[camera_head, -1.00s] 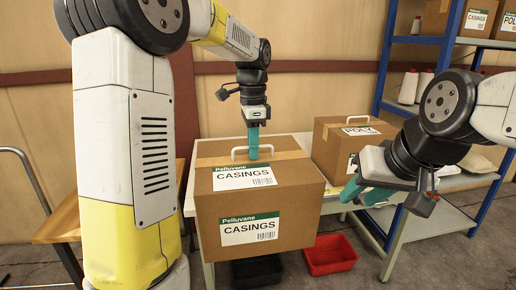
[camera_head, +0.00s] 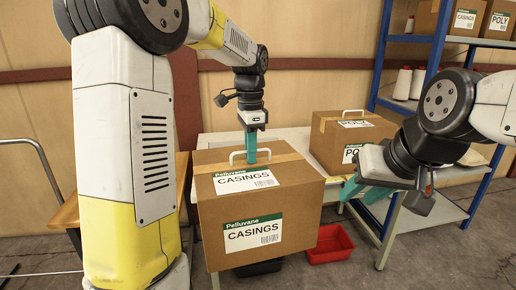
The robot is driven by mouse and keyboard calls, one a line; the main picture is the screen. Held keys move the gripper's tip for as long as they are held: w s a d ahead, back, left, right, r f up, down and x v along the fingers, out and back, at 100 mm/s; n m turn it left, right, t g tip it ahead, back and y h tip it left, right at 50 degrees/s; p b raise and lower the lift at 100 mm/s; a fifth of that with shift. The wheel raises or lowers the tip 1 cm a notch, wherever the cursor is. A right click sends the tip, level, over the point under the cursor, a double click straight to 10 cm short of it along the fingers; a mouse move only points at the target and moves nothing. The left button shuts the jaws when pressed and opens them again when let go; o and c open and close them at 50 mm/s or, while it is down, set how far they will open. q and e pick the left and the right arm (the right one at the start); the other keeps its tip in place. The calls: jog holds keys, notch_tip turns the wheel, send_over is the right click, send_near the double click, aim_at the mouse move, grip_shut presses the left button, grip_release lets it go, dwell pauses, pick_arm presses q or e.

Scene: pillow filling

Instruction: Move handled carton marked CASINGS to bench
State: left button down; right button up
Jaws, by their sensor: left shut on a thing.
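The handled carton marked CASINGS (camera_head: 290,205) is a brown box with a white handle on top and green-and-white labels on its top and front. My left gripper (camera_head: 251,158) points down from above and is shut on the carton's white handle.
A second handled carton marked POLY (camera_head: 328,143) stands on the bench, right of the CASINGS carton. A red bin (camera_head: 331,246) and a dark bin (camera_head: 260,267) are on the floor below. A blue-framed shelf (camera_head: 380,60) with cartons and white spools stands at the right.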

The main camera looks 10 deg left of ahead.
pick_arm(q)
jog(key=a+f+n, duration=0.2)
jog(key=f+n, duration=0.2)
jog(key=f, duration=0.2)
jog(key=a+f+n, duration=0.2)
jog(key=f+n, duration=0.3)
jog(key=f, duration=0.1)
jog(key=s+a+f+n, duration=0.1)
jog(key=a+f+n, duration=0.1)
jog(key=f+n, duration=0.2)
notch_tip(320, 180, down, 3)
jog(key=shift+f, duration=0.1)
jog(key=shift+d, duration=0.1)
